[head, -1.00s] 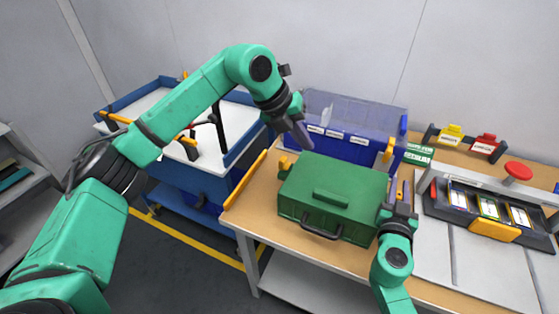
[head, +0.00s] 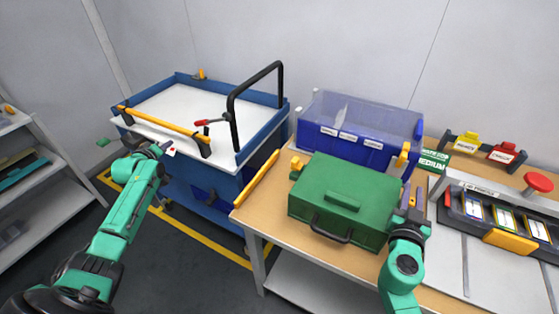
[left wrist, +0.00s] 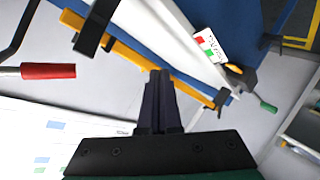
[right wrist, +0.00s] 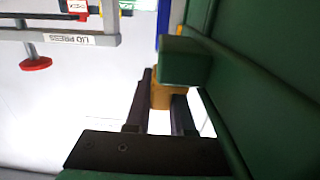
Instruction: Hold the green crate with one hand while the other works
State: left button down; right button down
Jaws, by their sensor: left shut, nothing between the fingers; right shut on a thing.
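The green crate (head: 345,200) sits closed on the wooden table (head: 270,220), with a raised green block on its lid and a dark handle (head: 330,232) in front. My right gripper (head: 411,195) is at the crate's right side. In the right wrist view its fingers (right wrist: 163,95) are shut on a yellow-orange side piece beside the crate's green wall (right wrist: 265,90). My left gripper (head: 163,148) is far left of the crate, in front of the blue-rimmed cart (head: 280,130). In the left wrist view its fingers (left wrist: 158,80) are shut and empty, near a yellow bar (left wrist: 195,88).
The cart's yellow bar (head: 160,122), red-tipped lever (head: 205,122) and black hoop (head: 258,82) stand near my left gripper. A blue bin (head: 345,145) is behind the crate. A press fixture (head: 500,236) is at right, shelves (head: 45,165) at far left.

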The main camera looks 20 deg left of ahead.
pick_arm(q)
jog(key=s+d+f+n+g+h, duration=0.1)
jog(key=d+f+h, duration=0.2)
jog(key=d, duration=0.3)
jog(key=d+f+n+g+h, duration=0.1)
jog(key=d+f+h, duration=0.25)
jog(key=d, duration=0.25)
jog(key=s+d+r+m+h, duration=0.1)
jog(key=d+r+m+h, duration=0.2)
jog(key=d+r+h, duration=0.2)
jog(key=s+d+r+m+h, duration=0.2)
jog(key=d+r+h, duration=0.4)
jog(key=d, duration=0.5)
jog(key=shift+s+d+r+m+h, duration=0.3)
jog(key=shift+d+m+h, duration=0.1)
jog(key=shift+m+h, duration=0.25)
